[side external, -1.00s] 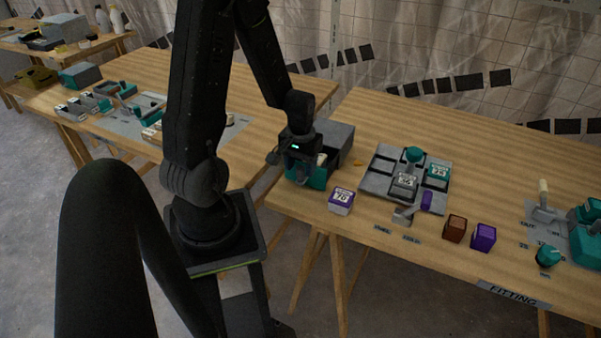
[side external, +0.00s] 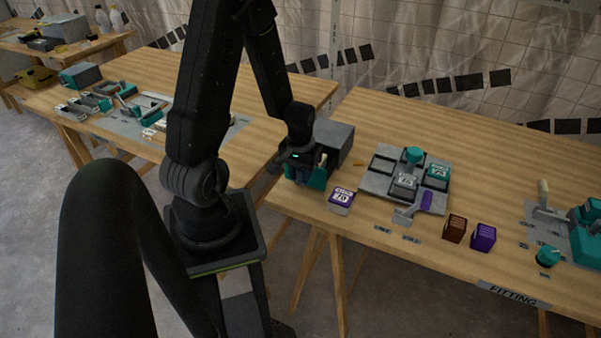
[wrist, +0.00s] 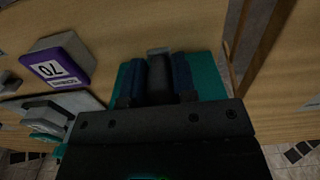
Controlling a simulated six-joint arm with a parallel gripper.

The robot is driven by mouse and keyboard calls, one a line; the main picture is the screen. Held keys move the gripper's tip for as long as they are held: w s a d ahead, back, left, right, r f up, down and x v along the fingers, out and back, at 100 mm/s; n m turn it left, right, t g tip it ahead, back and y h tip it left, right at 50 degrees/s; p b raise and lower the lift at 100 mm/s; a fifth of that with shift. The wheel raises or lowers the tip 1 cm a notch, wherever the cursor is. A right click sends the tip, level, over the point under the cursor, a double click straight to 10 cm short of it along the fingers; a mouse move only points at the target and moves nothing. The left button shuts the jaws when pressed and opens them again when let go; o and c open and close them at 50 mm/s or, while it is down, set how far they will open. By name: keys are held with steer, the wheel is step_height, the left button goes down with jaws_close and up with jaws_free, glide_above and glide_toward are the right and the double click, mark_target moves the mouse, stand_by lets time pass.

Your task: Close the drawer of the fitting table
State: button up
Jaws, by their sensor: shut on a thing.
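The drawer is teal (side external: 320,179) and sits at the front of a grey housing (side external: 338,138) near the left end of the fitting table (side external: 480,130). It still shows in front of the housing, partly covered by my gripper (side external: 302,172); how far it stands out is hard to tell. In the wrist view the teal drawer (wrist: 207,78) lies beneath my gripper (wrist: 158,75). The two blue-dark fingers are shut on the drawer's dark handle (wrist: 158,85), one on each side of it.
A purple-and-white block (side external: 341,200) marked 70 stands close to the right of the drawer. A grey tray (side external: 378,184) with teal parts lies farther right. Brown (side external: 454,228) and purple (side external: 483,237) blocks stand near the front edge. The table's left edge is close to the drawer.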

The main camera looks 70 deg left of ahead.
jaws_close()
steer(key=shift+a, duration=0.1)
steer(key=w+a, duration=0.6)
steer(key=w, duration=0.1)
steer(key=shift+a, duration=0.4)
steer(key=o, duration=0.7)
jaws_free()
steer(key=shift+r, duration=0.1)
steer(key=shift+a, duration=0.1)
